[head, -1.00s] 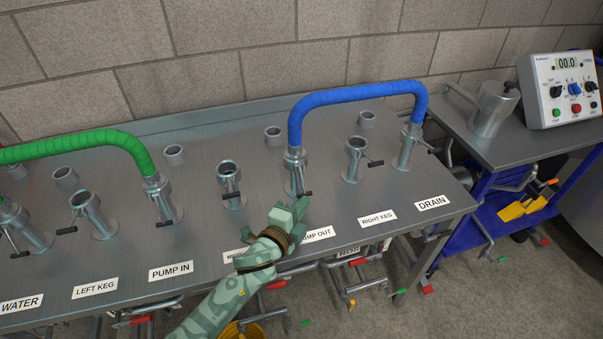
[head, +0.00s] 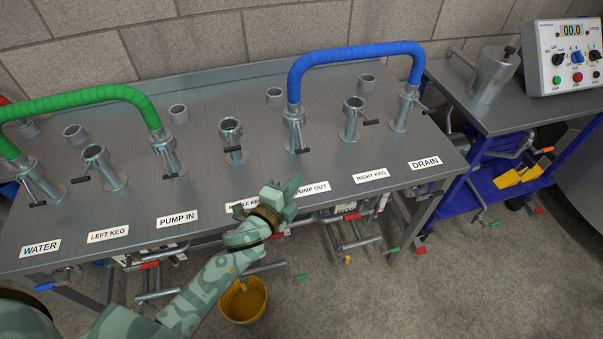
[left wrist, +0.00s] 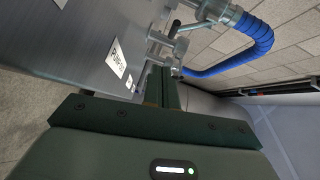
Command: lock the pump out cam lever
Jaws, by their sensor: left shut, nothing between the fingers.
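The pump out port (head: 293,136) is a grey steel pipe stub on the table. One end of the blue hose (head: 355,58) sits on its top. Its cam lever (head: 303,151) has a black tip and points down toward the table's front. My left gripper (head: 290,188) is shut and empty, apart from the lever, over the front strip beside the PUMP OUT label (head: 312,187). My right gripper is not in view.
The blue hose's other end is on the drain port (head: 402,108). The right keg port (head: 351,120) stands between them. A green hose (head: 85,100) spans ports at the left. A yellow bucket (head: 243,300) is on the floor below the table edge.

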